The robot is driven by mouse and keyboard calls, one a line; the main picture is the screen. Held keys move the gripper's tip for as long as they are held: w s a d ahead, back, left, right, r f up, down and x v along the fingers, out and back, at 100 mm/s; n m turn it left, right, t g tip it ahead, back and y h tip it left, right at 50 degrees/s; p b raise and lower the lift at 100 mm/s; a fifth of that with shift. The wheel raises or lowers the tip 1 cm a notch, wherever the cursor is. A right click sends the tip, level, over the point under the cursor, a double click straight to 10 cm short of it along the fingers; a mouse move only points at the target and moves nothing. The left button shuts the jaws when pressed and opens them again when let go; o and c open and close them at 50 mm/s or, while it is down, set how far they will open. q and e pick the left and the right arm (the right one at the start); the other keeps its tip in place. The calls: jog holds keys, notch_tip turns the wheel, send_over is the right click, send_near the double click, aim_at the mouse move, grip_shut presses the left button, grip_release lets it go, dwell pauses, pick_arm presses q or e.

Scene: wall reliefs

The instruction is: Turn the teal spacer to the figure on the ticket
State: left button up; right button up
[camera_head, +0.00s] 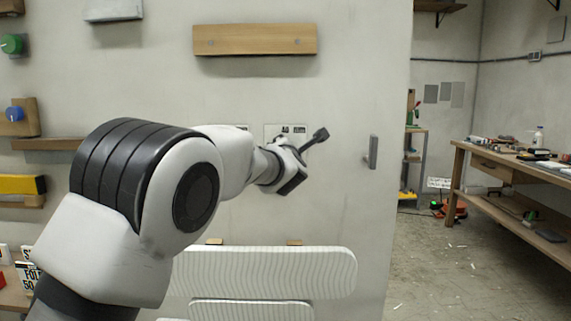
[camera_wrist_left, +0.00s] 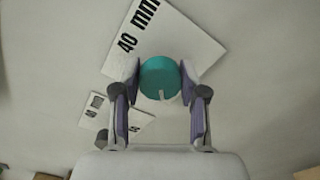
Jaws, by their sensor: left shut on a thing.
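In the left wrist view the teal spacer (camera_wrist_left: 159,77) is a round knob with a pale mark near its lower edge. It sits against a white card (camera_wrist_left: 179,36) printed "40 mm", which appears tilted. My left gripper (camera_wrist_left: 160,82) is shut on the spacer, with one finger on each side touching it. In the head view my left arm reaches across to the pale wall panel, its gripper (camera_head: 290,168) just below a small white card (camera_head: 285,131) with dark print too small to read. The spacer is hidden there. My right gripper is not in view.
A second white card (camera_wrist_left: 111,118) lies lower left of the gripper, beside a small grey piece (camera_wrist_left: 102,136). A wooden bar (camera_head: 254,40) is above the arm, a wavy white relief (camera_head: 300,272) below. A dark handle (camera_head: 373,151) is to the right.

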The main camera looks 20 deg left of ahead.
pick_arm(q)
jog(key=n+b, duration=0.3)
jog(key=n, duration=0.1)
jog(key=shift+r+n+b, duration=0.1)
jog(key=shift+n+b, duration=0.2)
jog(key=shift+b, duration=0.1)
jog(key=shift+n+b, duration=0.85)
jog(key=shift+n, duration=0.35)
jog(key=shift+a+r+n+b, duration=0.15)
jog(key=shift+n+b, duration=0.45)
jog(key=shift+n, duration=0.6)
jog(key=o, duration=1)
jog(key=shift+o, duration=0.7)
jog(key=shift+w, duration=0.1)
